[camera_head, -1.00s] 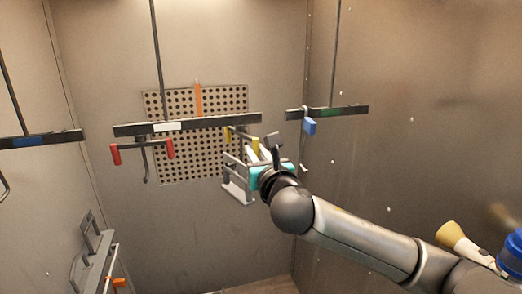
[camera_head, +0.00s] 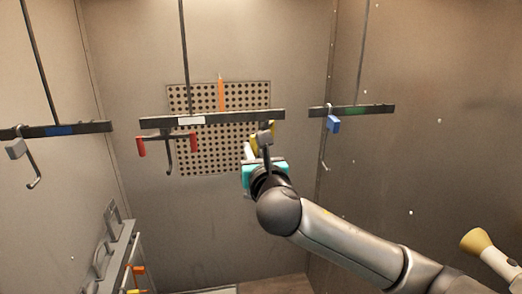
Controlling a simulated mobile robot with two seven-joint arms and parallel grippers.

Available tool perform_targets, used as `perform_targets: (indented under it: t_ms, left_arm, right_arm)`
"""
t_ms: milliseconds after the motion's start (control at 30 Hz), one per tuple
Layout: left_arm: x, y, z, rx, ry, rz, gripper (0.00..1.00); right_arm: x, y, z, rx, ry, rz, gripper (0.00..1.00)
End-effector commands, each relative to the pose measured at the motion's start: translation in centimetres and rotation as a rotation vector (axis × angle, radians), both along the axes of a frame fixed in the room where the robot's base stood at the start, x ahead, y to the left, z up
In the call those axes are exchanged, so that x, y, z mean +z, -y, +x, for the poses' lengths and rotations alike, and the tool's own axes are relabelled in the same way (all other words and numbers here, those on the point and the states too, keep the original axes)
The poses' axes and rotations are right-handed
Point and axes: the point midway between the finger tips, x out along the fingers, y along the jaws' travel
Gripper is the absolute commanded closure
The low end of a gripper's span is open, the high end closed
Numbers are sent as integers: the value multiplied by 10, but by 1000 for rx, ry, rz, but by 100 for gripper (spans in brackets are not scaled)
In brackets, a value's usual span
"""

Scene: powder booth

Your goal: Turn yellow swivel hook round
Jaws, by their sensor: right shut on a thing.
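The yellow swivel hook (camera_head: 272,129) hangs under the right end of the middle bar (camera_head: 225,118). Only small yellow parts of it show; the rest is hidden behind my right gripper. My right gripper (camera_head: 257,151), with teal sides, is at the hook, just below the bar, and is shut on it. Its fingertips are partly hidden by its own wrist, so the exact hold is hard to see. My left gripper is not in view.
A blue hook (camera_head: 333,124) hangs on the right bar, a grey one (camera_head: 16,148) on the left bar. A perforated panel (camera_head: 205,158) is behind. A grey rack (camera_head: 112,255) stands lower left.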

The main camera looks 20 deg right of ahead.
Motion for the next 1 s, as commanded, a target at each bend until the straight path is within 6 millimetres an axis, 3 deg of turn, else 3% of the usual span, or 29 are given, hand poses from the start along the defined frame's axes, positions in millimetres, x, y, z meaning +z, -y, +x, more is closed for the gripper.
perform_targets:
  t_ms: [600,1000]
  left_arm:
    - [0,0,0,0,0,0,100]
    - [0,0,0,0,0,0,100]
  right_arm:
    - [0,-16,33,0,0,0,94]
    - [0,-15,54,-1,-1,-1,94]
